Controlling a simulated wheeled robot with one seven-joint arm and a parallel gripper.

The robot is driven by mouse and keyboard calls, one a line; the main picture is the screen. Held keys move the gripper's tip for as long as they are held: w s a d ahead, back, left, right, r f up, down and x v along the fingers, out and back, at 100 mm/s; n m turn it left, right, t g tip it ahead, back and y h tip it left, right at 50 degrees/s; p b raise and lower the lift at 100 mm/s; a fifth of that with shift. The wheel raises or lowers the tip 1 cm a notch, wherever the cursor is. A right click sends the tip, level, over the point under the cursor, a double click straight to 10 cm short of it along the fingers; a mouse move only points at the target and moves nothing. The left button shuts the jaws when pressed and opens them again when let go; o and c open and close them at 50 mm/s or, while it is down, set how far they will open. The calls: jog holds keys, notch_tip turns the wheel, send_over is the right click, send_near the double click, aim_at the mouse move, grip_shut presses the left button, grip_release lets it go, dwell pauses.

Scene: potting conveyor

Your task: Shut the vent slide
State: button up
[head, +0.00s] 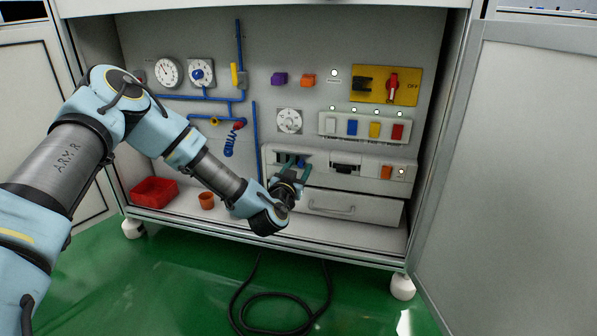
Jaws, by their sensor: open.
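My gripper (294,167) is in front of the light grey ledge unit (322,166) in the lower right of the open cabinet. Its greenish fingers are apart, with a small blue knob (301,163) showing between or just behind them. A dark slot lies behind this knob, partly hidden by the fingers; this looks like the vent slide. I cannot tell whether the fingers touch the knob, or how far the slide stands open. A second dark slot (345,169) with a black part is to the right on the same unit.
A drawer (350,206) with a handle is below the ledge unit. A red bin (154,191) and an orange pot (206,201) stand on the cabinet floor at left. A row of coloured switches (366,128) is above. A black cable (275,297) coils on the green floor.

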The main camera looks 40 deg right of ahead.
grip_shut()
dwell(0.4)
dwell(1.0)
